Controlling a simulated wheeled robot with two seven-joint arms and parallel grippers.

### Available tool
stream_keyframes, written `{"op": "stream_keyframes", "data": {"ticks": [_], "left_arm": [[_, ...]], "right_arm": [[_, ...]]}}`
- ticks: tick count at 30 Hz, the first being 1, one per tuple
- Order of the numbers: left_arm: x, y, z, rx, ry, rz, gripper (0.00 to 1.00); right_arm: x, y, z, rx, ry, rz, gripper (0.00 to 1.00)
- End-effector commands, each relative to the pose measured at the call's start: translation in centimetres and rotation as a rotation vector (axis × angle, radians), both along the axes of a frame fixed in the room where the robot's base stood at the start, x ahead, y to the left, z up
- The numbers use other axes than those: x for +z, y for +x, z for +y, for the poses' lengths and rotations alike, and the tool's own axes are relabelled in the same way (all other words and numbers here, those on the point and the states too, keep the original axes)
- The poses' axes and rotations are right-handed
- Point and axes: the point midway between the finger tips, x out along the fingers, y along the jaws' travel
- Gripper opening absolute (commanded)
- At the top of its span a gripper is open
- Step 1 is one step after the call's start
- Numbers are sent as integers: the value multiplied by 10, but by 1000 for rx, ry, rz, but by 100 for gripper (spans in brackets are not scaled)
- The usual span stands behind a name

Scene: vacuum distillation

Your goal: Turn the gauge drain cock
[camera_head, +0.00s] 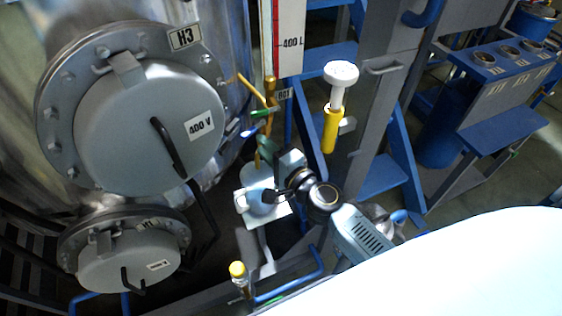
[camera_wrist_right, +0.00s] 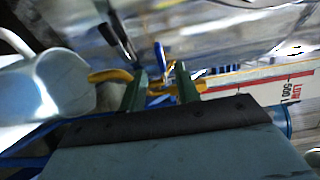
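I cannot tell which lever is the drain cock. A blue lever (camera_wrist_right: 160,53) shows just beyond. Contact is unclear. My left gripper is out of view.
A grey tank with a round "400 V" hatch (camera_head: 150,125) is at left. A yellow valve with a white knob (camera_head: 333,125) and a grey post (camera_head: 375,100) stand right.

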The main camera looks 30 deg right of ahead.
Motion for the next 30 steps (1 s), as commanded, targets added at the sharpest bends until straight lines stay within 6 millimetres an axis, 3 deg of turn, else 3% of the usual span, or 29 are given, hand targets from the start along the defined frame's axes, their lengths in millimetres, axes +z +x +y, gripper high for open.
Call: {"op": "stream_keyframes", "data": {"ticks": [3,9,22,30], "left_arm": [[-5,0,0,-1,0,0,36],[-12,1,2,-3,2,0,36],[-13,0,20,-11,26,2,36],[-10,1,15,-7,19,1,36]], "right_arm": [[-2,-25,-6,0,0,2,32],[-2,-51,-13,-1,0,1,32],[0,-62,-15,0,0,0,32],[-5,-66,-23,14,-24,25,0]]}}
